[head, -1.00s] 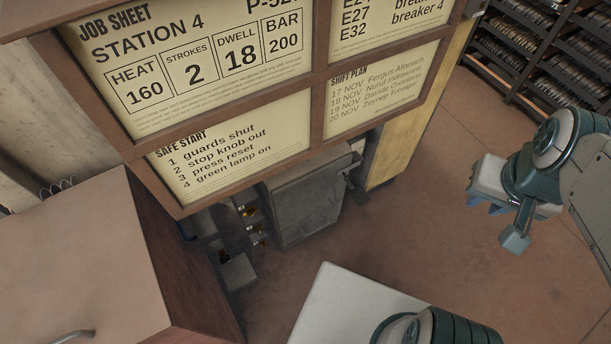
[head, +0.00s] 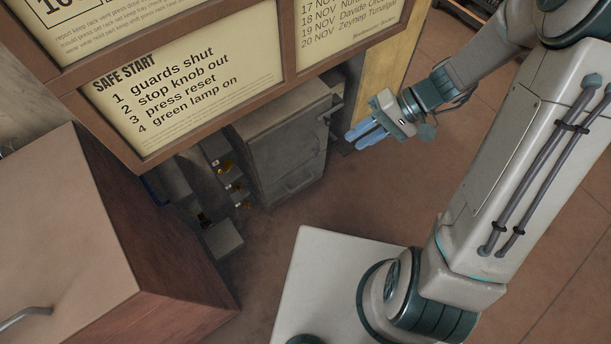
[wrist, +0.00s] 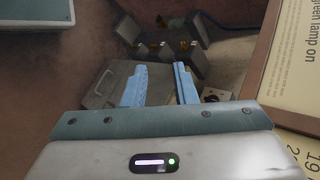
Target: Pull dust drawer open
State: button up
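A grey metal cabinet (head: 285,150) stands low under the sign board.
The framed sign board (head: 190,75) overhangs the cabinet. A reddish-brown box-like unit (head: 150,235) stands at left. Small grey parts with yellow bits (head: 228,180) sit left of the cabinet. A yellow panel (head: 385,65) stands behind my gripper. Brown floor (head: 400,190) is open in front.

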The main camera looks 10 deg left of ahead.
aim_at(305, 182)
jog(key=w+a+f+m+t+y+b, duration=0.1)
jog(key=w+a+f+t+y+b, duration=0.15)
jog(key=f, duration=0.65)
jog(key=w+a+f+m+t+y+b, duration=0.1)
jog(key=w+a+f+m+y+b, duration=0.15)
jog(key=f, duration=0.55)
jog(key=w+a+f+m+t+y+b, duration=0.1)
jog(key=w+f+t+y+b, duration=0.2)
jog(key=f, duration=0.6)
jog(key=s+f+m+t+h+b, duration=0.2)
jog(key=f+m+t+b, duration=0.15)
jog(key=f, duration=1.05)
jog(key=s+f+m+t+h+b, duration=0.1)
jog(key=f+m+t+h+b, duration=0.25)
jog(key=f, duration=1.15)
jog(key=shift+n+t+y, duration=0.35)
jog(key=shift+n+t, duration=0.1)
jog(key=b+x, duration=0.5)
jog(key=x, duration=0.8)
jog(key=shift+s+a+r, duration=0.15)
jog(key=shift+r, duration=0.05)
grip_shut()
